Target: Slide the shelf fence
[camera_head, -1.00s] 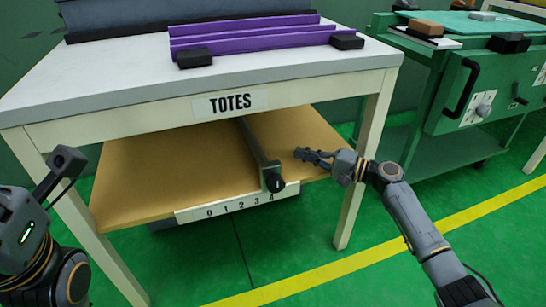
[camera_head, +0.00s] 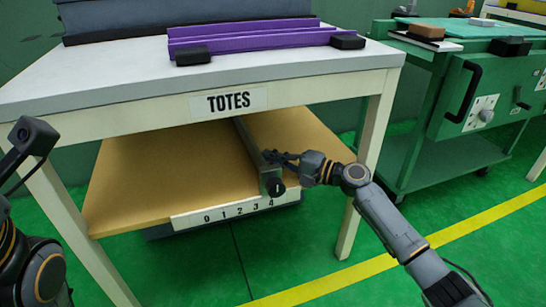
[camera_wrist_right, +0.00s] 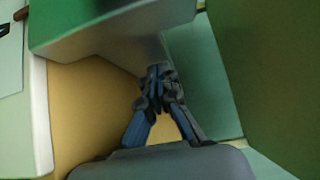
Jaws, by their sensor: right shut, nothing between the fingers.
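The shelf fence (camera_head: 250,142) is a grey bar running front to back across the tan lower shelf (camera_head: 165,175), with a dark knob (camera_head: 276,187) at its front end. The knob sits near the 4 on the white scale strip (camera_head: 220,213). My right gripper (camera_head: 272,156) is shut and empty at the fence's right side, just behind the knob. Whether it touches the fence I cannot tell. The closed fingers show in the right wrist view (camera_wrist_right: 158,72) above the tan shelf. My left arm shows at the left edge, its gripper out of view.
The white tabletop above, with a TOTES label (camera_head: 229,103), bears purple rails (camera_head: 250,40) and black blocks. A cream front leg (camera_head: 362,165) stands right of my right gripper. A green cart (camera_head: 455,110) stands farther right. The shelf is bare on both sides of the fence.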

